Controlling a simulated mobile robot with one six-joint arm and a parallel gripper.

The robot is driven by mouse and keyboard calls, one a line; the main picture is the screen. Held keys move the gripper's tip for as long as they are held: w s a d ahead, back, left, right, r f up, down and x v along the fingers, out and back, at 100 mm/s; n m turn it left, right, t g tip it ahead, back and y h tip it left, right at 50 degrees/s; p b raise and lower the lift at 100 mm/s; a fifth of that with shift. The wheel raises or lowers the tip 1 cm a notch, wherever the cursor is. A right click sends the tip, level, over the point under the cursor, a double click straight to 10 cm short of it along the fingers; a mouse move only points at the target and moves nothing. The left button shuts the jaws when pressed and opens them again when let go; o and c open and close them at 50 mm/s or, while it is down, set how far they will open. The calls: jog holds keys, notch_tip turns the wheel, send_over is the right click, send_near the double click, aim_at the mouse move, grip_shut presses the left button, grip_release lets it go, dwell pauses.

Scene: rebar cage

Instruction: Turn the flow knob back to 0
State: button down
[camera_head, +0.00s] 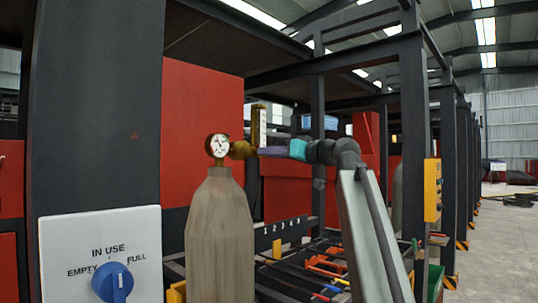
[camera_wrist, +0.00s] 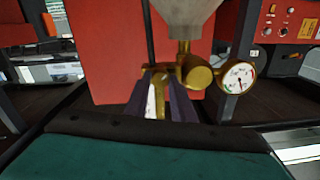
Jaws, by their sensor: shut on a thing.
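A grey gas cylinder (camera_head: 219,235) stands upright, with a round white gauge (camera_head: 217,146) and a brass regulator (camera_head: 240,150) on top. An upright brass flow tube (camera_head: 259,125) rises beside the regulator. My gripper (camera_head: 266,151) reaches in from the right at the tube's base. In the wrist view, the fingers of my gripper (camera_wrist: 163,88) are shut on a brass part at the flow tube, apparently the flow knob; the fingers mostly hide it. The tube's pale scale (camera_wrist: 152,103) shows between them. The gauge (camera_wrist: 239,77) is right of the fingers. The knob's setting cannot be read.
A white sign (camera_head: 100,250) with a blue dial (camera_head: 112,283), marked EMPTY, IN USE and FULL, is at lower left. A dark post (camera_head: 95,110) and red panel (camera_head: 200,120) stand close behind the cylinder. A numbered rack (camera_head: 282,232) is low behind. Open floor (camera_head: 505,220) lies right.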

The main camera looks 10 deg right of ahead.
jog(key=c, duration=1.8)
grip_release()
jog(key=shift+f, duration=0.1)
jog(key=v, duration=1.3)
jog(key=shift+s+d, duration=0.2)
jog(key=shift+s, duration=0.2)
